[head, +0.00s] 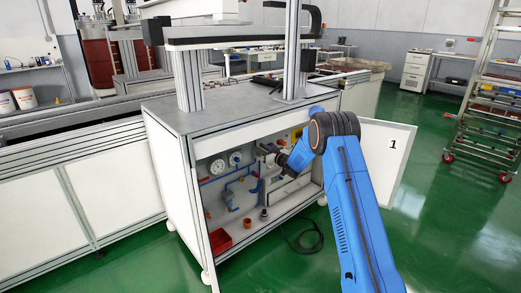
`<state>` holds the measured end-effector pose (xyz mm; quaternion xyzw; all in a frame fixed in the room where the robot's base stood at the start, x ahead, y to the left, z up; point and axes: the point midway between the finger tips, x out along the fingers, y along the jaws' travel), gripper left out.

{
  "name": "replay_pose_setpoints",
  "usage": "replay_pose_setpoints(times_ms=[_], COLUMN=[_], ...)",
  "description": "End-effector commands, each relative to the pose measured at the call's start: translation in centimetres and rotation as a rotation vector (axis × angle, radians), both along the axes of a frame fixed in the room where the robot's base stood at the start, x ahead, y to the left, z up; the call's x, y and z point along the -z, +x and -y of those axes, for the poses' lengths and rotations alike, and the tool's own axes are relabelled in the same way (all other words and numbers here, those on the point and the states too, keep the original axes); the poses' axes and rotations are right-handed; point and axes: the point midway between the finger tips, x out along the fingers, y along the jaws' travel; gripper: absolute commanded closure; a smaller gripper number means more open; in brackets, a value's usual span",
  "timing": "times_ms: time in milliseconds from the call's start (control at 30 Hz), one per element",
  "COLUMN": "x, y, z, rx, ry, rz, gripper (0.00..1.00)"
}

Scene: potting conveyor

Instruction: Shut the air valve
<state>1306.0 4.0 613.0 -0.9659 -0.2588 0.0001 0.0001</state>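An open cabinet (172,170) under the grey-topped workstation shows blue air pipes (213,179), a round white gauge (217,167) and a smaller dial (235,158). A blue fitting (229,197) hangs on the pipework. A small red part (247,222) sits low on the back panel. I cannot tell for certain which part is the air valve or how its handle stands. My gripper (265,155) reaches into the upper right of the cabinet, right of the gauges. It is small here and partly merged with the fittings behind it, so its fingers and any contact are unclear.
The cabinet door (387,150), marked 1, stands open at the right, behind my arm. A red bin (220,240) sits on the cabinet floor at the left. A black cable (304,240) lies on the green floor. A wheeled rack (490,90) stands far right.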

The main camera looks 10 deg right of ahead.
Motion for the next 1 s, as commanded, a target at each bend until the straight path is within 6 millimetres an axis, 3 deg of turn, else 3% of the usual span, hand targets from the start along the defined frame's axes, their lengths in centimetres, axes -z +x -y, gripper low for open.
replay_pose_setpoints(times_ms=[67,200,633,1000], x=[0.0,0.0,0.0,0.2], y=[0.0,0.0,-0.2,-0.9], z=[0.0,0.0,-0.3,-1.5], rx=[0.0,0.0,-0.001,0.0], ry=[0.0,0.0,-0.046,-0.281], rz=[0.0,0.0,0.026,0.162], gripper=[0.7,1.0,1.0,1.0])
